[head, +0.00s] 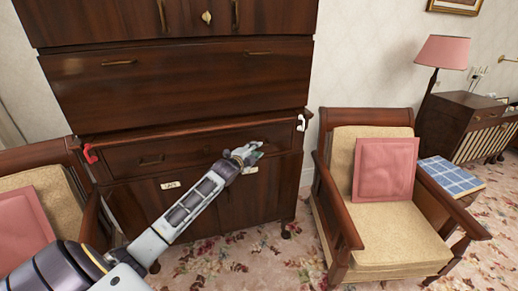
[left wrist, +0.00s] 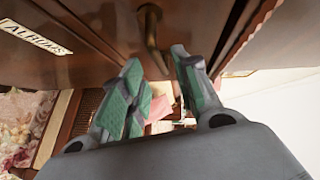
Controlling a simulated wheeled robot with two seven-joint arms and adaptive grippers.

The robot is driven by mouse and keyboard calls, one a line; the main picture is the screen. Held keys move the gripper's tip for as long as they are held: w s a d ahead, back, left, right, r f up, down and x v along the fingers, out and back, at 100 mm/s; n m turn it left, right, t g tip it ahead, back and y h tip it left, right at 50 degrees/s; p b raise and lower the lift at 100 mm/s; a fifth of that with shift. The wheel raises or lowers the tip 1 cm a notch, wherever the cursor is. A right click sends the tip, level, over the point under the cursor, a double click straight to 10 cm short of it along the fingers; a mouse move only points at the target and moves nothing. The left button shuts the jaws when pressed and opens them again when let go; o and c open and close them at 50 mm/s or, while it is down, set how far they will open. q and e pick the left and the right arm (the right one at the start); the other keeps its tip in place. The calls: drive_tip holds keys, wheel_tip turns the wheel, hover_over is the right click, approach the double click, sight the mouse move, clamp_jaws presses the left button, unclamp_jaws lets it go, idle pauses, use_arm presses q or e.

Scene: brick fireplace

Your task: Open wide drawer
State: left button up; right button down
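The dark wood cabinet has a wide drawer (head: 180,84) with two brass handles, and below it a shallower wide drawer (head: 190,151) with a brass handle (head: 152,160) on its left. Both drawer fronts look shut. My left gripper (head: 250,153) is at the right part of the shallower drawer and hides whatever handle is there. In the left wrist view its green-padded fingers (left wrist: 160,85) are apart, with a brass handle (left wrist: 152,38) just beyond and between the tips. Whether they touch it is unclear. My right gripper is not in view.
A red piece (head: 90,153) and a white piece (head: 301,122) sit at the cabinet's sides. A cushioned armchair (head: 350,238) stands to the right, another (head: 50,183) to the left. Cupboard doors with a label (head: 170,185) are below. Carpet (head: 240,262) lies open in front.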

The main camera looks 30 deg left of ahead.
use_arm(q)
drive_tip(key=w, duration=0.3)
drive_tip(key=shift+w+a+f, duration=0.15)
drive_tip(key=shift+w+f, duration=0.05)
drive_tip(key=shift+f, duration=0.05)
idle(0.4)
clamp_jaws()
